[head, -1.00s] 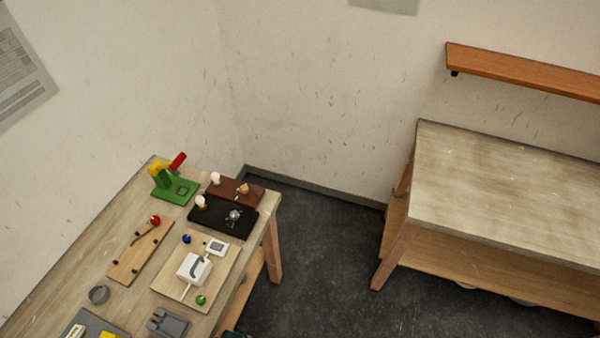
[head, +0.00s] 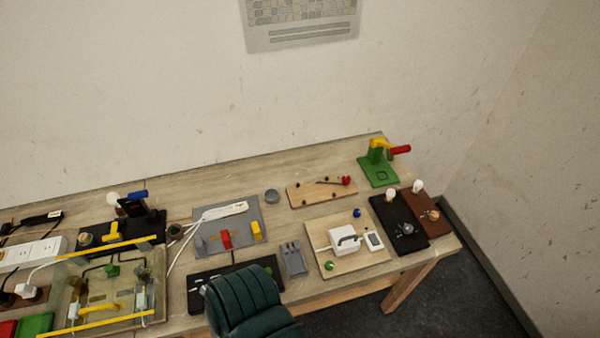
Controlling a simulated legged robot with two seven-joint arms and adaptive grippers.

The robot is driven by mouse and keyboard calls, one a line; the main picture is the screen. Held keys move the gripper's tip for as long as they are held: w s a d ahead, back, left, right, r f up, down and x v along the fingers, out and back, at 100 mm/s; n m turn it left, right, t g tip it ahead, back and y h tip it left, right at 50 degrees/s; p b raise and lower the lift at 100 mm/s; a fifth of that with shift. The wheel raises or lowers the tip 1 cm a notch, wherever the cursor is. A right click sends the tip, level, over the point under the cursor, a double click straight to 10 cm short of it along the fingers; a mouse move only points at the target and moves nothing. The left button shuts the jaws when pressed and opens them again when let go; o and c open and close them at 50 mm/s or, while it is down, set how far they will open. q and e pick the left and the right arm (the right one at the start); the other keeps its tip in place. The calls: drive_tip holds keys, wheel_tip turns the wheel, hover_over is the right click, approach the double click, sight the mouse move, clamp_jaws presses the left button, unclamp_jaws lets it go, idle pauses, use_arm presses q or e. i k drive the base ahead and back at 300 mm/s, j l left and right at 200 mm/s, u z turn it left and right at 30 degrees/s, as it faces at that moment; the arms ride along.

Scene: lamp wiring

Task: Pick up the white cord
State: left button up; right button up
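A white cord (head: 183,243) lies on the workbench left of centre. It runs down and left from a slim white piece (head: 224,210) on a grey board (head: 270,238). Its lower end lies near a black board (head: 205,290). Neither of my grippers is in view.
A dark green ribbed chair back (head: 245,303) stands at the bench's front edge. A clear box with yellow edges (head: 110,290) is at the left. A wooden board (head: 345,262) and a green stand (head: 378,172) are to the right.

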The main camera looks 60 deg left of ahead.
sight(234, 208)
drive_tip(key=u, duration=2.7)
